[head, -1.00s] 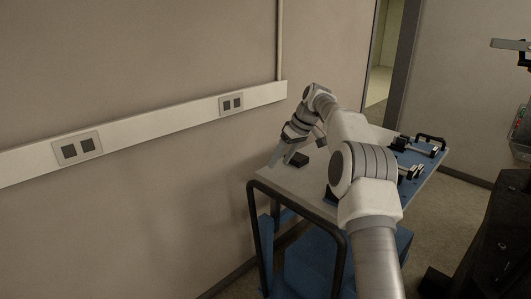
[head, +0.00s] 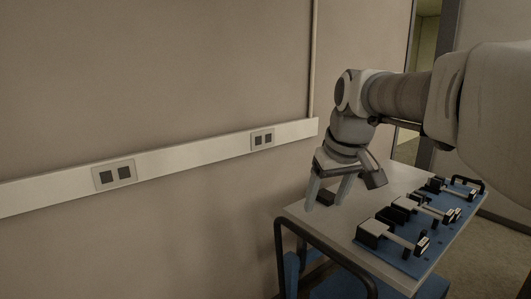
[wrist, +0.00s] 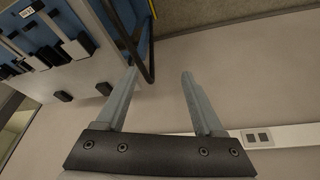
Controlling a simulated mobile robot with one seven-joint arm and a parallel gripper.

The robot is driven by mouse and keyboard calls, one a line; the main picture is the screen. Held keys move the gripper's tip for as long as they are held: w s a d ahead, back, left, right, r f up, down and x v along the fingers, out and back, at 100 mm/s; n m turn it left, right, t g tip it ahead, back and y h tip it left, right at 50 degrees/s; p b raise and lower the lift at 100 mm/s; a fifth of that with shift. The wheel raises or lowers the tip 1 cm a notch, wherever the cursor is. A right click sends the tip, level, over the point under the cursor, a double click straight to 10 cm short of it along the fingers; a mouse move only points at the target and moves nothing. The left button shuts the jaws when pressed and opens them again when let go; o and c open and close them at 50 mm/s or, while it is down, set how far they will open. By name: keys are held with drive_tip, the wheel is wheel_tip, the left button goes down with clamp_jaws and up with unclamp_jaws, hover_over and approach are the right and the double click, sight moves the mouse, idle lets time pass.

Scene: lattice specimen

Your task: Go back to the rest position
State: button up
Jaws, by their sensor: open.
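My gripper (head: 325,200) is open and empty, pointing down at the near left end of the cart's grey top (head: 398,178) in the head view. The wrist view shows its two grey fingers (wrist: 160,73) spread with nothing between them. A small dark block (head: 326,197) lies on the cart top, seen between or just behind the fingers. The wrist view shows two small dark blocks on the cart, one at the edge (wrist: 103,88) and another beside it (wrist: 62,96). I cannot tell the exact height of the fingertips above the cart.
A blue board (head: 412,264) with several black-and-grey clamp-like fixtures (head: 374,230) lies on the cart's right side. The cart has a black tube handle (head: 318,246). A wall with a white rail (head: 200,152) and sockets (head: 114,174) stands at the left. A doorway opens behind.

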drive_tip(key=s+d+f+m, duration=0.1)
drive_tip(key=s+f, duration=0.3)
drive_tip(key=s, duration=0.6)
drive_tip(key=s+d+f+m+t+h, duration=0.1)
drive_tip(key=s+f, duration=0.3)
drive_tip(key=s, duration=0.7)
drive_tip(key=shift+m+t, duration=0.3)
drive_tip(key=shift+m, duration=0.3)
drive_tip(key=shift+d, duration=0.15)
